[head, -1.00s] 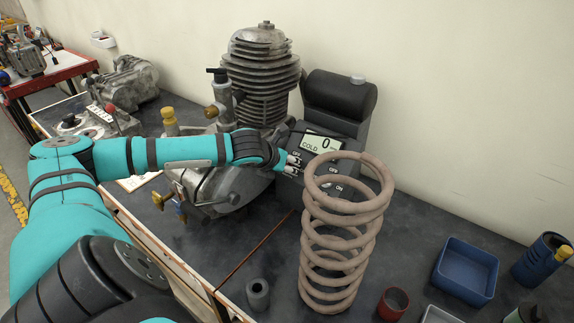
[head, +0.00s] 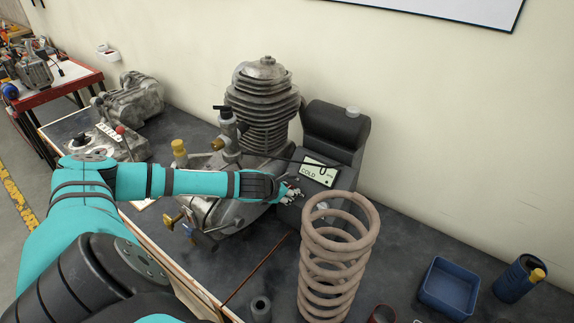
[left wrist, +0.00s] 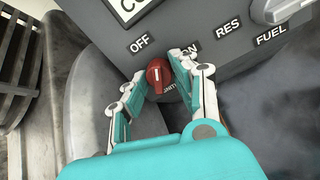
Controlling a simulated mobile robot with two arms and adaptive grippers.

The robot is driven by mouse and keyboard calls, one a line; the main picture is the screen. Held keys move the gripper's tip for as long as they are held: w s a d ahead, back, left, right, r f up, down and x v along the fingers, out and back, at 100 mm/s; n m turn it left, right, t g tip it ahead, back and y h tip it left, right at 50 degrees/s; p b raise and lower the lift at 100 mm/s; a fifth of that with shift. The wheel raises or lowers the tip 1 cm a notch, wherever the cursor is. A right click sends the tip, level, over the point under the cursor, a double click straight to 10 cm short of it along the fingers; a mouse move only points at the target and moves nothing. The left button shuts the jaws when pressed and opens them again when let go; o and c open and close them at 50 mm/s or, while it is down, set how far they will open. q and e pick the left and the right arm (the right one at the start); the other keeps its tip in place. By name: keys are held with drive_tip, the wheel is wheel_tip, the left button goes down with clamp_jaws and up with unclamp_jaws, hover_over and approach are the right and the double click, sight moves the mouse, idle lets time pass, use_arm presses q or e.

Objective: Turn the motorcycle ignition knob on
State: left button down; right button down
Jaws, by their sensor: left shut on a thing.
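The red ignition knob (left wrist: 158,76) sits on the dark grey control panel (left wrist: 237,22), below the OFF and ON labels, in the left wrist view. Its white mark points roughly upward, between the two labels. My left gripper (left wrist: 165,80) has its white and teal fingers on either side of the knob, shut on it. In the head view my left gripper (head: 289,191) is at the front of the panel box (head: 338,160), below the display (head: 320,172) reading COLD and 0; the knob is hidden there. My right gripper is not in view.
A large coil spring (head: 335,258) stands just right of my left gripper. The metal engine (head: 262,105) stands behind my left forearm. A blue tray (head: 449,287) and a blue cylinder (head: 519,279) are at the right. A grey FUEL knob (left wrist: 280,10) is near the ignition knob.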

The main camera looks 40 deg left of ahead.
use_arm(q)
drive_tip(key=m+p, duration=0.2)
drive_tip(key=p, duration=0.1)
drive_tip(key=m+p, duration=0.6)
drive_tip(key=p, duration=0.1)
drive_tip(key=shift+r, duration=0.25)
drive_tip(key=shift+f+m+t+p, duration=0.1)
drive_tip(key=shift+m+t+p, duration=0.2)
drive_tip(key=shift+m+p, duration=0.9)
drive_tip(key=shift+f+m+p, duration=0.15)
drive_tip(key=shift+m+p, duration=0.6)
drive_tip(key=shift+m, duration=0.15)
drive_tip(key=c, duration=1)
unclamp_jaws()
drive_tip(key=shift+c, duration=0.2)
drive_tip(key=shift+a, duration=0.1)
drive_tip(key=shift+s, duration=0.1)
